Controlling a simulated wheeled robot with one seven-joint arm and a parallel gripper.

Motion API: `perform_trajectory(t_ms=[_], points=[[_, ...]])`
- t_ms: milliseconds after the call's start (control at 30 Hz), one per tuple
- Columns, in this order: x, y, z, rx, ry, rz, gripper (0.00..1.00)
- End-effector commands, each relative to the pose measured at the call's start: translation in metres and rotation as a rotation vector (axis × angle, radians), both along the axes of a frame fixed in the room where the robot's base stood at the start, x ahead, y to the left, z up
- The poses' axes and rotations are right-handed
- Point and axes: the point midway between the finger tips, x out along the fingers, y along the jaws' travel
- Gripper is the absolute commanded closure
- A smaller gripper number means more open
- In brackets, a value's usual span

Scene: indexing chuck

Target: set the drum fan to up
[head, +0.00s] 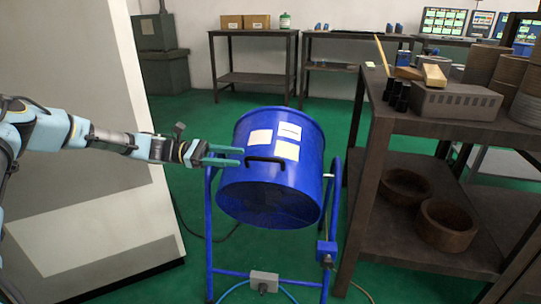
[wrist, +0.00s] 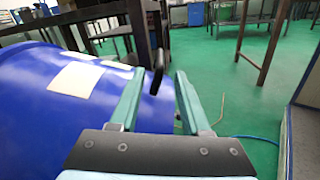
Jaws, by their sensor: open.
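The blue drum fan (head: 262,185) hangs in a blue tube stand (head: 209,235), its open face tilted downward toward the front. A black handle (head: 266,160) and several pale labels are on its upper side. My gripper (head: 240,156) is open, with its green fingers at the drum's left side, just left of the handle. In the wrist view the fingers (wrist: 155,98) point toward the black handle (wrist: 158,72), which shows between and beyond their tips. The drum (wrist: 60,90) fills the left of that view. I cannot tell whether a finger touches the drum.
A dark table (head: 455,122) with a grey box, blocks and round stacks stands close on the right, wooden rings on its lower shelf. A pale panel (head: 90,130) stands on the left. A grey box (head: 264,281) is on the stand's lower bar. Green floor is free behind.

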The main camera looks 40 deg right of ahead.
Motion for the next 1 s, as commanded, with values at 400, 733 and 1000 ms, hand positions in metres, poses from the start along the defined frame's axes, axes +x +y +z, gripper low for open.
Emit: perform_trajectory(t_ms=[400, 733, 1000], points=[[-0.055, -0.044, -0.001, 0.0, 0.0, -0.003, 0.53], [-0.08, -0.065, 0.0, 0.0, 0.0, -0.001, 0.53], [-0.081, -0.066, 0.0, 0.0, 0.0, 0.0, 0.53]])
